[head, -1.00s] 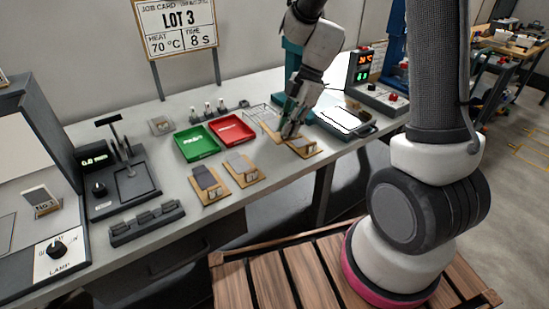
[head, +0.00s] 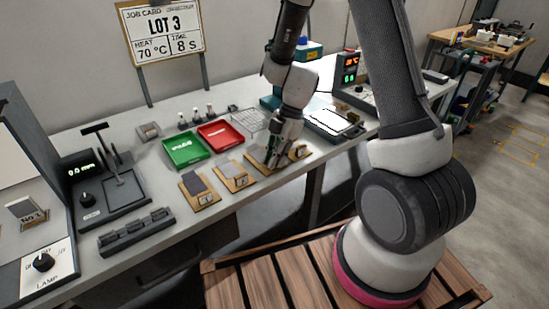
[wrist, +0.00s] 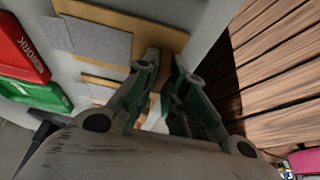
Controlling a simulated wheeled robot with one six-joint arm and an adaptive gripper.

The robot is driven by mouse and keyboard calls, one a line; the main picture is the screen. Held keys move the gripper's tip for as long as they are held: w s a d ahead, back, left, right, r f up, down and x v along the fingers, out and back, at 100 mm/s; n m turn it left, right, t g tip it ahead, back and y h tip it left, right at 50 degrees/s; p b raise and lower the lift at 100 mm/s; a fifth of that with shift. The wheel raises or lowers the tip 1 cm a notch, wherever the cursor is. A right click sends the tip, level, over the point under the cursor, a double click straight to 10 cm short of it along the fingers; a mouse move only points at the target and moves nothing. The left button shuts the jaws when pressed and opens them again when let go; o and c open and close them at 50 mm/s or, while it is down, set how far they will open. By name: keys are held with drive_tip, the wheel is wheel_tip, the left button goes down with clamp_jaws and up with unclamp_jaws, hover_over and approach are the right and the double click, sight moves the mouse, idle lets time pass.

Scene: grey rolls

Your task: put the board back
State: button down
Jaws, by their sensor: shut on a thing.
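Several flat wooden boards with grey pieces lie along the bench's front edge. The left board (head: 208,200) and the middle board (head: 240,182) lie apart from my gripper. My gripper (head: 275,161) is low over the right-hand board (head: 298,155) and hides part of it. In the wrist view, my gripper (wrist: 165,62) points down with its fingers close around a wooden part. A wooden board (wrist: 130,18) with a grey piece (wrist: 95,40) lies beside the fingers. The exact grip point is mostly hidden.
A green tray (head: 186,149) and a red tray (head: 222,133) stand behind the boards. A wire rack (head: 247,120) and a framed white plate (head: 333,121) are near the arm. A black rail block (head: 137,231) stands at front left. The bench edge is close.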

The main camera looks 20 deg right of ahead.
drive_tip(key=shift+f, duration=0.1)
drive_tip(key=c, duration=1.5)
unclamp_jaws()
drive_tip(key=v, duration=1.3)
drive_tip(key=s+d+r+m+t+h, duration=0.1)
drive_tip(key=s+d+r+m+t, duration=0.1)
drive_tip(key=s+r+m, duration=0.3)
drive_tip(key=s+d+r+m+t+h, duration=0.1)
drive_tip(key=s+d+r+m, duration=0.3)
drive_tip(key=s+m, duration=0.4)
drive_tip(key=s+d+r+m+t+h, duration=0.2)
drive_tip(key=s+d+r+m, duration=0.2)
drive_tip(key=s+r+m, duration=0.2)
drive_tip(key=shift+s+d+r+m+t, duration=0.1)
drive_tip(key=shift+s+r+m+t, duration=0.1)
drive_tip(key=shift+s+m, duration=0.35)
drive_tip(key=shift+s+d+r+m+t, duration=0.1)
drive_tip(key=shift+s+r+m, duration=0.1)
drive_tip(key=shift+m, duration=0.55)
